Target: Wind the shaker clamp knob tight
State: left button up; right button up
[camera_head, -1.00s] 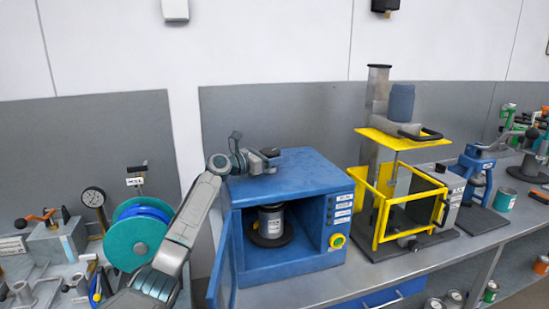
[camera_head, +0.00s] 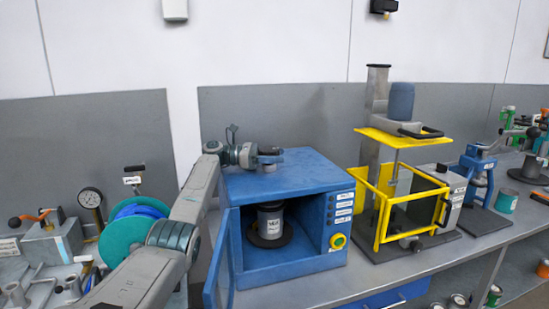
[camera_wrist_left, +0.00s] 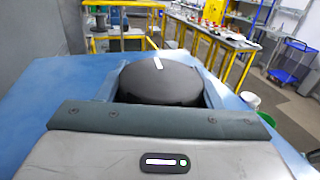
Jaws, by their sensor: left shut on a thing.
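The shaker is a blue box (camera_head: 300,172) on the bench, its front open. A grey can with a label (camera_head: 270,220) stands inside it on a dark round plate. The dark clamp knob (camera_wrist_left: 160,82), a round disc with a white mark, sits on the shaker's top. My left gripper (camera_head: 269,157) lies level at the shaker's top, shut on the knob, with a finger on each side of it in the left wrist view. The gripper hides part of the knob in the head view. My right gripper is not in view.
The shaker's blue door (camera_head: 221,265) hangs open at its left. A teal reel (camera_head: 125,238) and a gauge (camera_head: 90,198) stand left, near my arm. A yellow-framed mixer (camera_head: 398,205) stands right of the shaker. A blue press (camera_head: 478,175) is farther right.

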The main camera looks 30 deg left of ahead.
pick_arm(q)
jog(key=shift+m+g+h, duration=0.4)
jog(key=shift+m+g, duration=0.1)
jog(key=shift+g, duration=0.2)
jog(key=o, duration=1)
jog(key=shift+c, duration=0.2)
